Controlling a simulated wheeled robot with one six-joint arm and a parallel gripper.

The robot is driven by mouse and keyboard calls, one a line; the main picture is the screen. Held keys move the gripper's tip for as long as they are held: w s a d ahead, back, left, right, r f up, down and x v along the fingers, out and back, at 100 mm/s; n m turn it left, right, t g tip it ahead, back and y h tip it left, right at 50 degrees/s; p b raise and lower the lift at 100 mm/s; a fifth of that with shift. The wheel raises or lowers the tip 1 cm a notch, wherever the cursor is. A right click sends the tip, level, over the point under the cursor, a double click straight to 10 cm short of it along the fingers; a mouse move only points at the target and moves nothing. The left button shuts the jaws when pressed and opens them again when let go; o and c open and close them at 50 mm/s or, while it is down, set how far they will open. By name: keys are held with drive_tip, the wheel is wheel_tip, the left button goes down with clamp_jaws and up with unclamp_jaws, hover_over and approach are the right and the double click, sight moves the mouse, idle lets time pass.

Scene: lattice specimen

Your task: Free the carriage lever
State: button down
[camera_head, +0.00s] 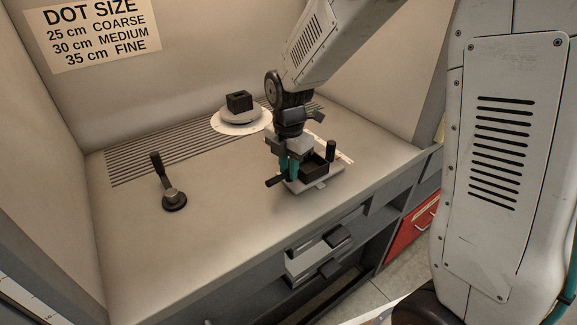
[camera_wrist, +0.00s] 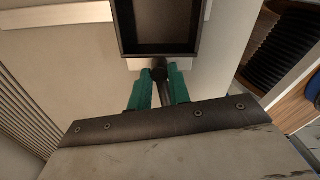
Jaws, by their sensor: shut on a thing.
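My gripper (camera_head: 289,168) has teal fingers and reaches down at the left side of the carriage, a pale plate (camera_head: 322,184) with an open black box (camera_head: 315,168) on it. A dark carriage lever (camera_head: 274,181) sticks out to the left beside the fingers. In the wrist view my gripper (camera_wrist: 160,80) is shut on the dark lever (camera_wrist: 164,94), with a teal finger on each side. Its round end touches or nearly touches the near edge of the box (camera_wrist: 160,50); I cannot tell which. The fingers and wrist hide part of the lever.
A separate black-handled lever (camera_head: 160,168) stands on the bench at left. A round white disc (camera_head: 240,122) carries a dark block (camera_head: 239,101) near the back slots. A black knob (camera_head: 331,150) rises by the box.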

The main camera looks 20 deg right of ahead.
drive_tip(key=shift+n, duration=0.5)
drive_tip(key=n, duration=0.3)
drive_tip(key=shift+n, duration=2)
